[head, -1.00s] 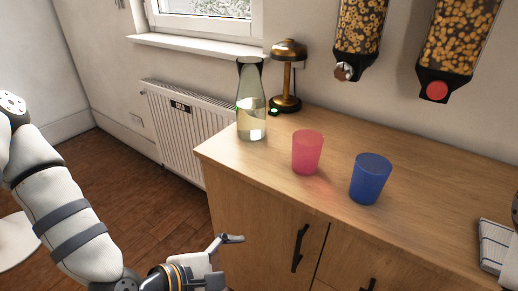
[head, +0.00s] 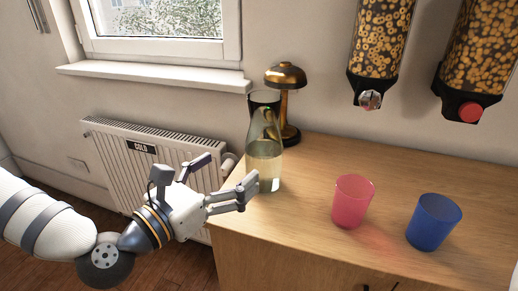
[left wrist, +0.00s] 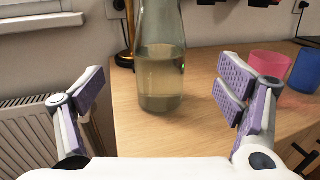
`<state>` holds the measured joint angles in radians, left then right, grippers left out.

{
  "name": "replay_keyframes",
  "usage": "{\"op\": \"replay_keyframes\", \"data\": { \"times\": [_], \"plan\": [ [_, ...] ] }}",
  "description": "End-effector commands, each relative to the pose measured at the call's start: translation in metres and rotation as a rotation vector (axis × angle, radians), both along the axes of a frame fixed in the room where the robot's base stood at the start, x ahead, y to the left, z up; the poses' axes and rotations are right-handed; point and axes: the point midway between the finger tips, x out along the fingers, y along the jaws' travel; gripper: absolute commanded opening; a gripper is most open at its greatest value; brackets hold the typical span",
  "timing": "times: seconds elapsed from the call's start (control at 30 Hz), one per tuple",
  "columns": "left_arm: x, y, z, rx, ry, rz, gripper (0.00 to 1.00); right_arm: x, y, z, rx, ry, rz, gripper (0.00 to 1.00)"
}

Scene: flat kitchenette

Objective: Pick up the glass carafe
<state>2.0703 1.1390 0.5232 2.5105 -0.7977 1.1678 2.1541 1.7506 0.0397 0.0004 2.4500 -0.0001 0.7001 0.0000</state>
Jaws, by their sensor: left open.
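The glass carafe (head: 264,155) stands upright near the left end of the wooden counter, partly filled with clear liquid. My left gripper (head: 228,178) is open and empty, just left of the carafe at about the height of its lower body. In the left wrist view the carafe (left wrist: 160,70) stands ahead, between the directions of the two spread fingers (left wrist: 160,92), and the fingers do not appear to touch it. Its top is cut off in that view. My right gripper is not in view.
A brass lamp (head: 287,78) stands close behind the carafe. A pink cup (head: 352,202) and a blue cup (head: 433,222) stand to its right on the counter (head: 310,220). A radiator (head: 125,165) is at the left, below the window sill (head: 150,78). Two cereal dispensers (head: 378,40) hang on the wall.

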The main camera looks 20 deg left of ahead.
Motion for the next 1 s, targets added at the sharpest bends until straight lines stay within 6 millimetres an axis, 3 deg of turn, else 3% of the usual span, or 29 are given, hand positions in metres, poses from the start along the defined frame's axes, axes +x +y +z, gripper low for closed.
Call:
{"op": "replay_keyframes", "data": {
  "times": [0.1, 0.23, 0.4, 0.63, 0.9, 1.0],
  "plan": [
    [0.023, -0.009, -0.019, 0.0, 0.026, -0.004, 0.86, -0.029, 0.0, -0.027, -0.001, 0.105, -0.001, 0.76],
    [0.046, -0.017, -0.019, 0.002, 0.023, -0.003, 0.86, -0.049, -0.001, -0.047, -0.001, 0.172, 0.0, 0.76],
    [0.066, -0.023, -0.01, 0.004, 0.01, -0.003, 0.86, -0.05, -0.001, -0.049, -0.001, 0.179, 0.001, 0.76],
    [0.105, -0.034, -0.013, 0.005, 0.005, -0.003, 0.86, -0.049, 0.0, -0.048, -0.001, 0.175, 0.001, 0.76],
    [0.112, -0.036, -0.013, 0.002, 0.007, -0.001, 0.86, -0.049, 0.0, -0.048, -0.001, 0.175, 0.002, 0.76],
    [0.112, -0.036, -0.013, 0.002, 0.007, -0.001, 0.66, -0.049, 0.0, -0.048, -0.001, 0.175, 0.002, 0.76]
  ]
}}
